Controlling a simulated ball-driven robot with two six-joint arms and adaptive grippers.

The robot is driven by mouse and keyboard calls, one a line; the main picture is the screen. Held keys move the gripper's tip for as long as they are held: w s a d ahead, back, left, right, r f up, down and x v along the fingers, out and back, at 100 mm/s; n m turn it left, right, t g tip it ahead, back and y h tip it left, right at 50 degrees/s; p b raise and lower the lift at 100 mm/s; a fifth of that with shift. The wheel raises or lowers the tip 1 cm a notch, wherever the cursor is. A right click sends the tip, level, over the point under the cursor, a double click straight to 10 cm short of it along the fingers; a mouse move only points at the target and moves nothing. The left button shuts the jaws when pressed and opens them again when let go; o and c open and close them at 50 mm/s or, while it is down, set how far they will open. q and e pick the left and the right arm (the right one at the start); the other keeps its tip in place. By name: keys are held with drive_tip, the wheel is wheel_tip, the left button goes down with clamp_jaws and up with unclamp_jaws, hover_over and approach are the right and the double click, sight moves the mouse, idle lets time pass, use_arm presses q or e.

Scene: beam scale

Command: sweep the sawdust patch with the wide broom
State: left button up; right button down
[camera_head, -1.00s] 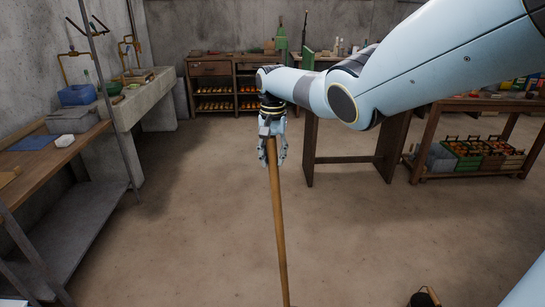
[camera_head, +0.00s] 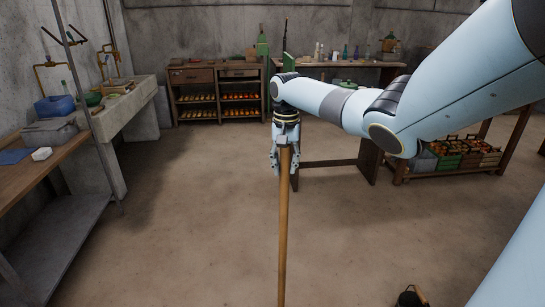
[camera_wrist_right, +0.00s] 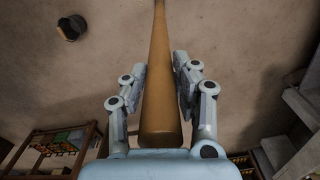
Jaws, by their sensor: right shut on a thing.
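My right gripper (camera_head: 287,160) is shut on the upper end of a wooden broom handle (camera_head: 283,230). The handle stands close to upright and runs down out of the bottom of the head view. In the right wrist view the fingers (camera_wrist_right: 160,85) lie on both sides of the handle (camera_wrist_right: 160,60). The broom's head is out of view. I cannot make out a clear sawdust patch on the brown floor in either view. My left gripper is not in view.
A workbench (camera_head: 60,205) and stone sink counter (camera_head: 125,110) line the left. A shelf unit (camera_head: 215,95) and a table (camera_head: 375,66) stand at the back. Crates (camera_head: 470,155) are at the right. A dark bucket (camera_head: 411,298) stands at the bottom right. The middle floor is clear.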

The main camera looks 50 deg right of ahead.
drive_tip(key=s+d, duration=0.8)
drive_tip(key=s, duration=0.5)
drive_tip(key=s+d, duration=0.8)
drive_tip(key=s, duration=0.6)
drive_tip(key=shift+s+d, duration=0.15)
drive_tip(key=shift+s, duration=0.05)
idle(0.5)
drive_tip(key=w+a, duration=0.6)
drive_tip(key=w, duration=0.5)
drive_tip(key=shift+a, duration=0.4)
drive_tip(key=shift+s+d, duration=3.35)
drive_tip(key=shift+s, duration=2.2)
drive_tip(key=w+a, duration=0.6)
drive_tip(key=w, duration=0.4)
drive_tip(key=w+a, duration=0.6)
drive_tip(key=w, duration=0.4)
drive_tip(key=w+a, duration=0.6)
drive_tip(key=w, duration=0.4)
drive_tip(key=shift+w, duration=0.35)
